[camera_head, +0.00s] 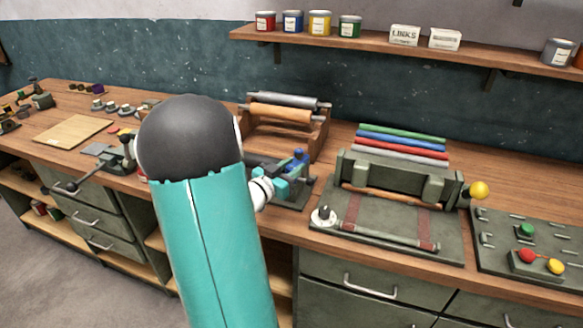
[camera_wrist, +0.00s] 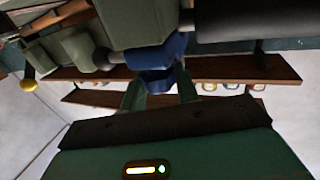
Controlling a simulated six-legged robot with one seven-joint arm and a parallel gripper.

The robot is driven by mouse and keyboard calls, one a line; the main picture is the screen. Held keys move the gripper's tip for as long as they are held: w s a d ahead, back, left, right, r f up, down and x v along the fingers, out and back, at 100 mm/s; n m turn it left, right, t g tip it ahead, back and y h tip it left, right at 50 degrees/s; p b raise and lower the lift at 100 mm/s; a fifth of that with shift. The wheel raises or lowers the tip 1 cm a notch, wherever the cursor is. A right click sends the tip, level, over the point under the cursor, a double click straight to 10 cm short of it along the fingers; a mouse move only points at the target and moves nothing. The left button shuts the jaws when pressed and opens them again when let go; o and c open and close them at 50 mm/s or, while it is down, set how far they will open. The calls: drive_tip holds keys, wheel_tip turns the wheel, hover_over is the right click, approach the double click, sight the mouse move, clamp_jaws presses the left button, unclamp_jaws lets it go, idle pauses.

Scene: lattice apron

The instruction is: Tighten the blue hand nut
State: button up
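In the wrist view the blue nut (camera_wrist: 160,72) lies between the tips of my gripper (camera_wrist: 160,85), with a finger on each side. Little or no gap shows between fingers and nut, but whether they press on it is unclear. In the head view my gripper (camera_head: 282,182) is beside the fixture, partly hidden by my arm. A dark cylinder and a grey-green block are close to the nut in the wrist view.
A wooden roller stand (camera_head: 318,132) is just behind the fixture. A green press (camera_head: 400,200) stands to the right, with coloured rolls behind it. A panel with coloured knobs (camera_head: 500,262) is at far right. A shelf (camera_head: 385,52) with cans runs above.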

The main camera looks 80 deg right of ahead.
drive_tip(key=shift+w+m+g+y, duration=0.1)
drive_tip(key=shift+m+g+y, duration=0.2)
drive_tip(key=shift+g, duration=0.1)
drive_tip(key=m+g+y, duration=0.3)
drive_tip(key=m+g, duration=0.1)
drive_tip(key=g, duration=0.1)
drive_tip(key=shift+y, duration=0.4)
drive_tip(key=shift+m+g+y, duration=0.9)
drive_tip(key=shift+m+y, duration=0.25)
drive_tip(key=shift+y, duration=0.4)
drive_tip(key=shift+m+g+y, duration=0.9)
drive_tip(key=shift+m+y, duration=0.25)
drive_tip(key=shift+y, duration=0.4)
drive_tip(key=o, duration=1)
drive_tip(key=shift+c, duration=0.2)
drive_tip(key=v, duration=1.3)
drive_tip(key=shift+w, duration=0.35)
drive_tip(key=shift+a, duration=0.1)
